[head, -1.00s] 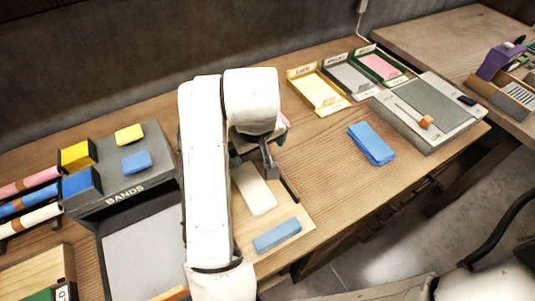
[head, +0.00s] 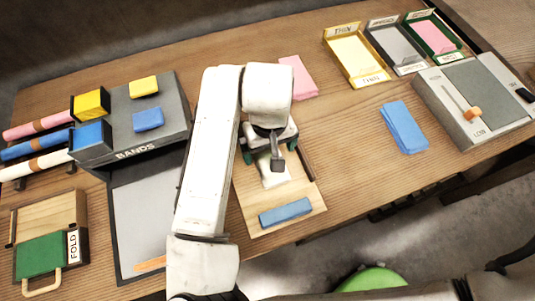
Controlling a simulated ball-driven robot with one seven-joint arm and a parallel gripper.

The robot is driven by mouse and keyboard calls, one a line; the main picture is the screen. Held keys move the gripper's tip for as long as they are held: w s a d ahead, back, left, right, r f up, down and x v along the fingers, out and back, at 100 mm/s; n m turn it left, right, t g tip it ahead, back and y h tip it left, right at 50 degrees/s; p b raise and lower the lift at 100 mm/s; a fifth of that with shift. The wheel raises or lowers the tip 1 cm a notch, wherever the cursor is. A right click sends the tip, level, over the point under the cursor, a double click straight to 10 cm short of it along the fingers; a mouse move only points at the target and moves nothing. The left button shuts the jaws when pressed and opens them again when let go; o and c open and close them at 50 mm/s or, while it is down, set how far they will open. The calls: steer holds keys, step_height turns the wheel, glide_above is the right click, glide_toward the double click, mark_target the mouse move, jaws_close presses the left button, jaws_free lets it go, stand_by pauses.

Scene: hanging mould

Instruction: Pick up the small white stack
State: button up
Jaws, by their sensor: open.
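The small white stack (head: 273,178) lies on a light wooden board (head: 252,212) in the middle of the table, in the head view. My gripper (head: 277,160) is above its far end and hides part of it. The gripper is open and points down, with its dark fingers over the stack. Whether the fingers touch the stack cannot be told.
A blue block (head: 285,212) lies on the board's near part. A pink stack (head: 297,77) is behind my arm, and a blue stack (head: 403,127) lies to the right. The grey BANDS stand (head: 150,150) is at left. Labelled trays (head: 357,55) stand at the back right.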

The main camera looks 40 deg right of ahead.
mark_target(268, 158)
step_height(268, 158, down, 4)
steer(key=shift+w+f, duration=0.1)
steer(key=shift+f, duration=0.05)
steer(key=c, duration=1.2)
steer(key=shift+c, duration=0.2)
